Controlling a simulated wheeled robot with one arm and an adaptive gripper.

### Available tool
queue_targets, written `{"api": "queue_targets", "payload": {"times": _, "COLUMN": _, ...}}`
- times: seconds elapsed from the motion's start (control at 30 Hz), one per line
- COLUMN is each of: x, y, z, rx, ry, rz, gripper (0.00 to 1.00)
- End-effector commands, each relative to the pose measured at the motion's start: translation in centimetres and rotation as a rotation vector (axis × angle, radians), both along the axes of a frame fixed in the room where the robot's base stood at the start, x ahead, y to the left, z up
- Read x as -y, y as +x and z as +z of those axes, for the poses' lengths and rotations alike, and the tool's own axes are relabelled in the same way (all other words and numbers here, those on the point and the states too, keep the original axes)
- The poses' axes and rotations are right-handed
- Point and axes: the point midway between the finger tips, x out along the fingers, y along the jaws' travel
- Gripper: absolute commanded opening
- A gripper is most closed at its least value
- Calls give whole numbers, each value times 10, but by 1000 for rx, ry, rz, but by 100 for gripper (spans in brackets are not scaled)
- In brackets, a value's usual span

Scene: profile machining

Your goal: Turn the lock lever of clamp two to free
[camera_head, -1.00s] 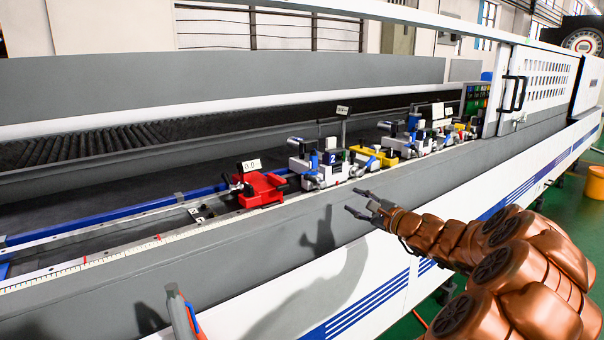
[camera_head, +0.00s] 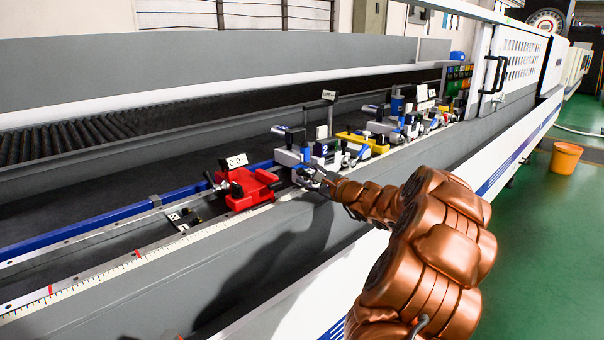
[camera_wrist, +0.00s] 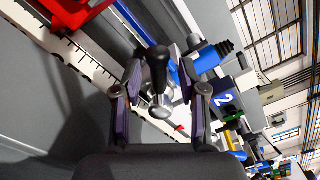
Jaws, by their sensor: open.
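Clamp two (camera_head: 298,157), a grey-white block with a blue "2" plate, sits on the rail just right of the red stop. Its "2" plate (camera_wrist: 225,98) also shows at right in the wrist view. A lever with a black knob (camera_wrist: 158,66) and a silver base stands between the fingers in the wrist view. My gripper (camera_head: 308,178) is at the near side of clamp two and partly covers it. In the wrist view my gripper (camera_wrist: 159,78) is open, a finger on either side of the lever. I cannot tell whether either finger touches it.
The red stop (camera_head: 243,190) with a "0.0" display stands close on the left. A yellow clamp part (camera_head: 362,140) and further clamps stand along the rail to the right.

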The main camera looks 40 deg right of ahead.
Motion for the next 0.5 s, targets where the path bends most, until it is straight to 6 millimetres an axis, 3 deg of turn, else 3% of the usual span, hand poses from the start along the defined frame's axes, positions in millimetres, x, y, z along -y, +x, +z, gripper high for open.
{"api": "queue_targets", "payload": {"times": 0.2, "x": -2, "y": 17, "z": -1, "rx": -2, "ry": 1, "rz": 4, "gripper": 42}}
{"api": "queue_targets", "payload": {"times": 0.5, "x": -3, "y": 19, "z": -1, "rx": -1, "ry": 2, "rz": 6, "gripper": 41}}
